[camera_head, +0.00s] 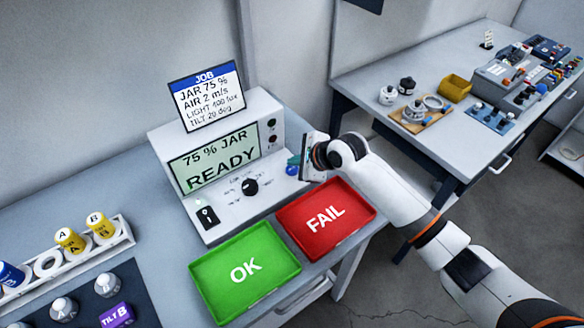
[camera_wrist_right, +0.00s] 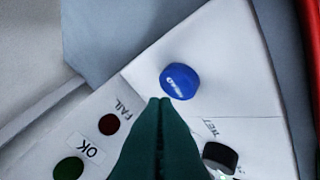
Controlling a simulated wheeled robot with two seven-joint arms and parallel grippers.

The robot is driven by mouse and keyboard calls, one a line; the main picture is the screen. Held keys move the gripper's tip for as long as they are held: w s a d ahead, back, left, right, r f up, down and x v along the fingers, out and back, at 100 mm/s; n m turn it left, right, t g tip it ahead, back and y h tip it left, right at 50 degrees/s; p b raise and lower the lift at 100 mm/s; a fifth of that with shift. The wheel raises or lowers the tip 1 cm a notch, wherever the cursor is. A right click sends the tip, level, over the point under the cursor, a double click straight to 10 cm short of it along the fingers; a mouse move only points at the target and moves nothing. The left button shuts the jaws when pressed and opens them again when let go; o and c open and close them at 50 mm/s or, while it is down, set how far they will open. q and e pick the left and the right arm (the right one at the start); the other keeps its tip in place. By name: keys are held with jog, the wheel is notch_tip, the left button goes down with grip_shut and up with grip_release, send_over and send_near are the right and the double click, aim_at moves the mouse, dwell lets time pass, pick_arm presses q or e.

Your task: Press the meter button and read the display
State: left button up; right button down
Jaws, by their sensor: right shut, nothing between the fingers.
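The meter is a white console (camera_head: 222,218) with a lit green display (camera_head: 215,160) that reads "75 % JAR READY". Its round blue button (camera_head: 292,170) sits at the right end of the sloped panel, and it also shows in the right wrist view (camera_wrist_right: 179,81). My right gripper (camera_head: 295,161) is shut and empty at the button. In the wrist view its dark green fingertips (camera_wrist_right: 160,101) end just beside the button's near edge; I cannot tell whether they touch it. My left gripper is not in view.
A job card (camera_head: 207,96) stands on the console. A black knob (camera_head: 250,187) is left of the button. A green OK tray (camera_head: 245,270) and a red FAIL tray (camera_head: 326,218) lie in front. A rack (camera_head: 70,262) with jars is at left. Another bench (camera_head: 400,55) stands behind right.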

aim_at(295, 172)
dwell(0.8)
jog(key=shift+f+p, duration=0.3)
jog(key=shift+p, duration=0.05)
jog(key=shift+f, duration=0.15)
jog(key=shift+f, duration=0.5)
dwell(0.6)
jog(key=shift+r+p, duration=0.9)
jog(key=shift+p, duration=0.45)
notch_tip(295, 172, up, 5)
jog(key=p, duration=0.6)
jog(key=shift+r, duration=0.1)
